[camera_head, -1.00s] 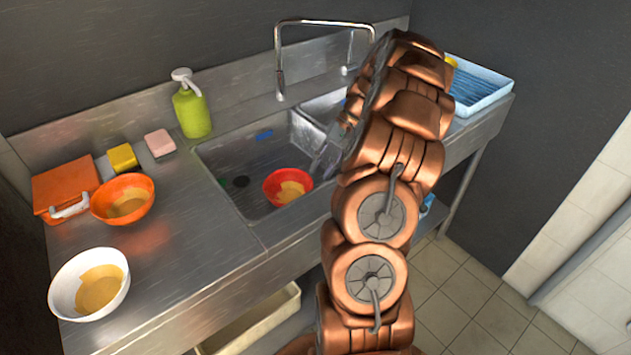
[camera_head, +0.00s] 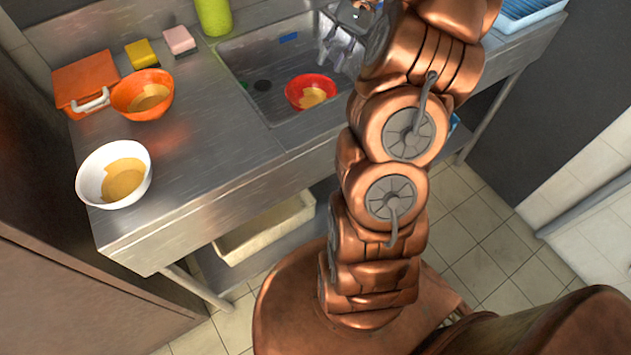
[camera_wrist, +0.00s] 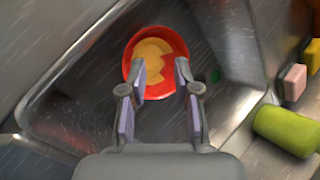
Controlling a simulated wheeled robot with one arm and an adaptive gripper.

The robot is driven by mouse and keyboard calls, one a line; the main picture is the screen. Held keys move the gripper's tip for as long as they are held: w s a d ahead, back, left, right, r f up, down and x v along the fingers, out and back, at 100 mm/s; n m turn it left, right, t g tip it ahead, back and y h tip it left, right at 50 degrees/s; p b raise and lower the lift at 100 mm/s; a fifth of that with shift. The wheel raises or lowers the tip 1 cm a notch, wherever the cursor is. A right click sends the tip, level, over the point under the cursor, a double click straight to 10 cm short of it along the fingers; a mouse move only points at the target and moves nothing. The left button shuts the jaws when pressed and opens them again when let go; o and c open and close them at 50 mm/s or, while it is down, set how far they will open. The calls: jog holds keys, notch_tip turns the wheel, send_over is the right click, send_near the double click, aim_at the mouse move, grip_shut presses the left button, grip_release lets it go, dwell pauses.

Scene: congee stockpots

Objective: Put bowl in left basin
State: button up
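A red bowl (camera_head: 310,92) with yellowish-tan contents sits in the left basin (camera_head: 262,62); it also shows in the wrist view (camera_wrist: 155,50). My gripper (camera_head: 340,48) is over the basin, up and to the right of the red bowl in the head view. In the wrist view my gripper (camera_wrist: 158,82) is open, with its two fingertips apart and the bowl's near part between and beyond them. An orange bowl (camera_head: 143,95) and a white bowl (camera_head: 114,174), both with tan contents, stand on the counter left of the basin.
An orange box with a handle (camera_head: 85,78), a yellow sponge (camera_head: 141,54), a pink sponge (camera_head: 179,41) and a green bottle (camera_head: 213,16) line the counter's back. A blue tray (camera_head: 525,10) is far right. Bare counter (camera_head: 215,150) lies between the white bowl and basin.

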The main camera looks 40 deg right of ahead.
jog(key=s+a+r+n+h, duration=0.1)
jog(key=s+a, duration=0.1)
jog(key=a, duration=0.4)
jog(key=s+a+r+n+g+h, duration=0.1)
jog(key=s+a+n, duration=0.1)
jog(key=a, duration=0.5)
jog(key=s+a+r+n+g, duration=0.1)
jog(key=s+a+r, duration=0.1)
jog(key=a, duration=0.4)
jog(key=shift+s+a+n+h, duration=0.2)
jog(key=shift+s+n+h, duration=0.15)
jog(key=shift+s, duration=0.5)
jog(key=s+a+f+n+h, duration=0.1)
jog(key=s+a+f+h, duration=0.1)
jog(key=s, duration=0.6)
jog(key=s+a+f+n+h, duration=0.2)
jog(key=s+a, duration=0.1)
jog(key=s, duration=0.6)
jog(key=shift+s+a+f, duration=0.15)
jog(key=shift+s+a, duration=0.1)
notch_tip(320, 180, up, 5)
jog(key=p, duration=0.5)
